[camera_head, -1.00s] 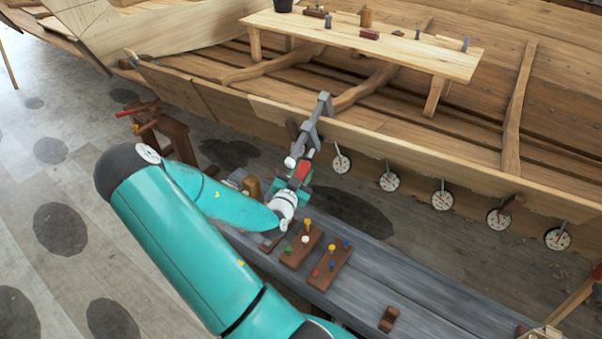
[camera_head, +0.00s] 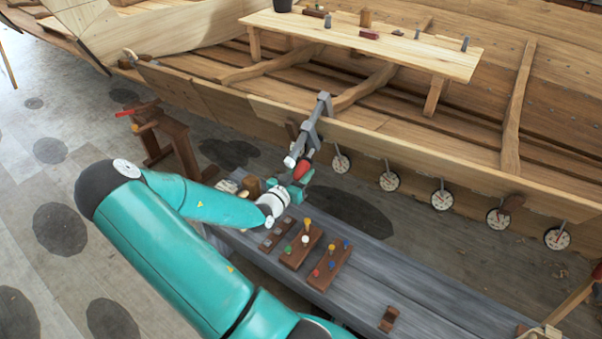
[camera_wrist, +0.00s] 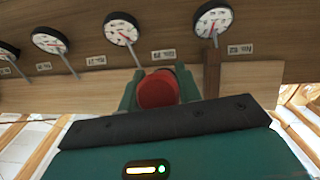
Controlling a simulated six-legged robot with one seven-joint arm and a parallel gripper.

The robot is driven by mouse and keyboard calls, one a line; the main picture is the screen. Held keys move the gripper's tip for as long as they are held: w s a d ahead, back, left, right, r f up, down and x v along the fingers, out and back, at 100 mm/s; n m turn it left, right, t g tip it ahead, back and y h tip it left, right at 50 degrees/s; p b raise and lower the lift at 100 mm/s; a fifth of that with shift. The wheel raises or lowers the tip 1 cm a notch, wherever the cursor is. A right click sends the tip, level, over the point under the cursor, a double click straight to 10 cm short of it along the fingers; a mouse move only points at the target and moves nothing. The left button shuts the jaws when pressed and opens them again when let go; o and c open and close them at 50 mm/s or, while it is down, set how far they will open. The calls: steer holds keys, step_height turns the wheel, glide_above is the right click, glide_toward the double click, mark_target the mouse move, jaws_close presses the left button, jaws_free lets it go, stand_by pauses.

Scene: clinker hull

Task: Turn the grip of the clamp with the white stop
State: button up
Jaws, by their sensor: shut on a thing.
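The clamp (camera_head: 318,128) is grey and hangs over the top edge of the hull planking in the head view. A whitish piece (camera_head: 290,162) shows at its lower end, likely the white stop. Its red grip (camera_head: 303,171) points down toward my gripper (camera_head: 292,186). In the wrist view the round red end of the grip (camera_wrist: 158,89) sits between the two green fingers of my gripper (camera_wrist: 160,92), which are shut on it. The rest of the clamp is hidden behind the grip in the wrist view.
A grey bench (camera_head: 385,275) beneath my arm carries pegged wooden blocks (camera_head: 330,265). A wooden stand with a red-handled piece (camera_head: 172,138) is at the left. A plank table (camera_head: 400,50) stands inside the hull.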

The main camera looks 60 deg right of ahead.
steer(key=shift+n+g, duration=0.8)
steer(key=shift+g, duration=0.4)
steer(key=o, duration=1)
steer(key=shift+s, duration=0.1)
steer(key=v, duration=1.3)
steer(key=shift+a, duration=0.4)
